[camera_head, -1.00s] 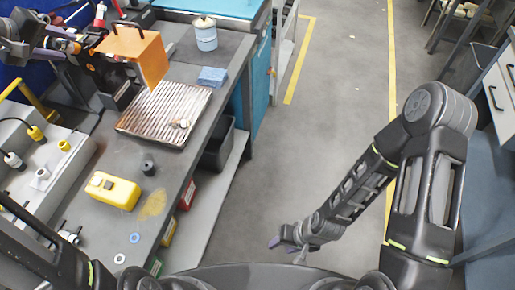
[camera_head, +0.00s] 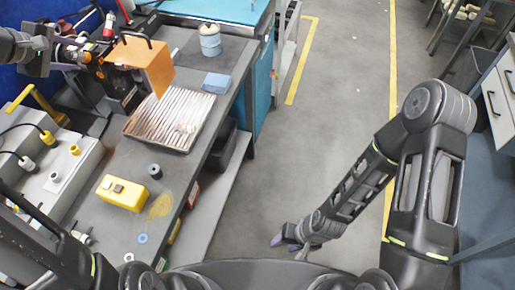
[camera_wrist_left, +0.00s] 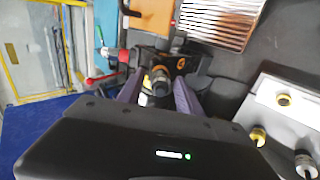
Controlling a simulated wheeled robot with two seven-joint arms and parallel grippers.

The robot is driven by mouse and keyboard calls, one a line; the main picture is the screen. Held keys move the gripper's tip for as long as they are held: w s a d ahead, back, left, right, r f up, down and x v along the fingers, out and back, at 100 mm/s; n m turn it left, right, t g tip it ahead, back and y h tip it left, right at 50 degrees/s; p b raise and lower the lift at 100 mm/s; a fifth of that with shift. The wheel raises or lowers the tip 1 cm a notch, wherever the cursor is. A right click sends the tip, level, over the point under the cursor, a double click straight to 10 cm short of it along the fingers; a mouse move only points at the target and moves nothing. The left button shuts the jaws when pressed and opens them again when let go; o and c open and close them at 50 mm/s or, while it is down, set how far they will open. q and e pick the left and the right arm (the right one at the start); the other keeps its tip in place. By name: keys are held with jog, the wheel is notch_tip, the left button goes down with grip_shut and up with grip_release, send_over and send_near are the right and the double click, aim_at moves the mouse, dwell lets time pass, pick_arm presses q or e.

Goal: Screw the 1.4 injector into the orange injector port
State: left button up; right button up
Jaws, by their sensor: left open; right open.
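No size marking is readable. My right gripper (camera_head: 285,240) is open and empty, low over the floor.
A ribbed metal tray (camera_head: 168,122), a yellow box (camera_head: 122,193) and a small black cylinder (camera_head: 155,171) are on the bench. A grey unit with yellow-capped fittings (camera_head: 75,149) stands at the left. A red-tipped part (camera_wrist_left: 96,79) juts beside the left fingers. Floor is clear right of the bench.

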pick_arm(q)
jog(key=n+p, duration=0.2)
jog(key=n, duration=0.1)
jog(key=shift+r+p, duration=0.15)
jog(key=shift+p, duration=0.25)
jog(key=shift+n, duration=1.6)
jog(key=shift+c, duration=0.3)
grip_shut()
